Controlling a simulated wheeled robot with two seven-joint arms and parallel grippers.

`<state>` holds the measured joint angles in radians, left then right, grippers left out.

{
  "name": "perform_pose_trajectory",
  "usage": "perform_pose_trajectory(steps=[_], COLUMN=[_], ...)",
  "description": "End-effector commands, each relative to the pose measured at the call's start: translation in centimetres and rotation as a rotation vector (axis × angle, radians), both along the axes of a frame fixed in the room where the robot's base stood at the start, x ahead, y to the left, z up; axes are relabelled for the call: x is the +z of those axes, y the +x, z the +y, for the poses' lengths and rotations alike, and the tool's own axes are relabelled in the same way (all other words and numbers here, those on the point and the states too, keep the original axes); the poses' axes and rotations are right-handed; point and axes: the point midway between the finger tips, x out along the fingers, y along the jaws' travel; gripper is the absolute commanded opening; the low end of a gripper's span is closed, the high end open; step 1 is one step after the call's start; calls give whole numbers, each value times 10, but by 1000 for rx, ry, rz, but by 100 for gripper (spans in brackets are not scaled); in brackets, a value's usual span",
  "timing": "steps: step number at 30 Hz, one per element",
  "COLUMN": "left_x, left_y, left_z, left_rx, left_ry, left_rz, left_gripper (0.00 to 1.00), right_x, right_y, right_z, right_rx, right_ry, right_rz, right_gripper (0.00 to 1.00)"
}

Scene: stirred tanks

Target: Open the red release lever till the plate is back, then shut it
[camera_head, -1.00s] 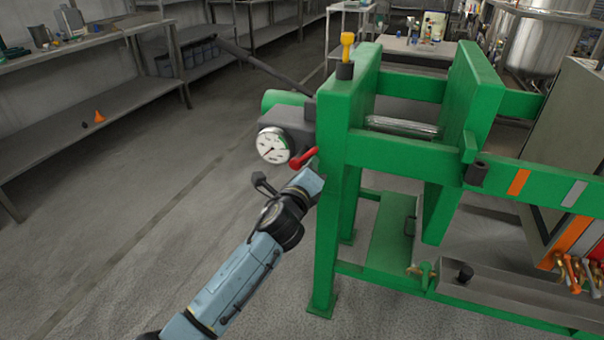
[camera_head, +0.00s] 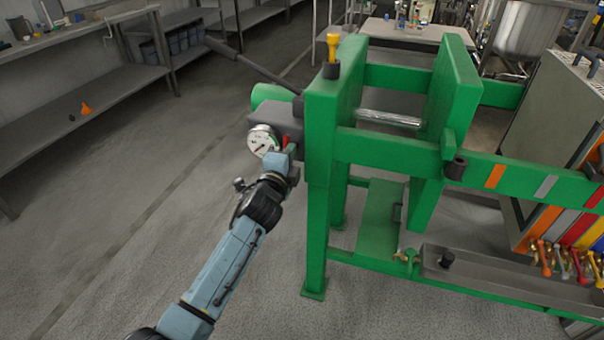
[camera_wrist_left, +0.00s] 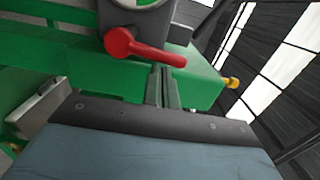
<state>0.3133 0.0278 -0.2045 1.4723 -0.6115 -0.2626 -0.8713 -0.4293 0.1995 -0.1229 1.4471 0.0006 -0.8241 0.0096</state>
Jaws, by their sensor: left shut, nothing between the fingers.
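The red release lever (camera_head: 285,141) is on the grey pump block of the green press, beside the white gauge (camera_head: 263,140). It is mostly hidden behind my left gripper (camera_head: 290,151) in the head view. The left wrist view shows the red lever (camera_wrist_left: 145,49) lying nearly level, its free end to the right. My left gripper's fingers (camera_wrist_left: 163,80) are shut and empty, close below the lever's arm; I cannot tell whether they touch it. The green plate (camera_head: 455,90) stands apart from the near end frame (camera_head: 322,130), a silver rod (camera_head: 388,119) between them.
A dark pump handle (camera_head: 250,65) reaches up and left from the block. A yellow-topped knob (camera_head: 333,48) stands on the end frame. Shelving (camera_head: 90,90) lines the left wall. The floor between is clear.

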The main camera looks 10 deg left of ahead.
Motion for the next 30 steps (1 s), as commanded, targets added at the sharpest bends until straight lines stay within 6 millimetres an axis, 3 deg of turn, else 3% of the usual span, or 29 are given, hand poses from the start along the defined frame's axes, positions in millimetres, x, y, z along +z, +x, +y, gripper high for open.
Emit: perform_pose_trajectory(steps=[18, 22, 28, 30], left_x=[-1, -2, -4, -3], left_y=[0, -2, -8, -18], left_z=[0, -9, -38, -37], left_rx=[1, 0, 0, 2], left_ry=[-16, -18, -20, -17], left_rz=[4, 3, 3, 6], left_gripper=[0, 0, 0, 0], right_x=[-4, -5, 16, 12], right_y=[-3, -3, 13, 7], right_z=[0, 0, 3, 2], right_rx=[2, 0, -4, -4], right_ry=[0, -1, 1, 0], right_rz=[2, 9, -16, -3], right_gripper=[0, 0, 0, 0])
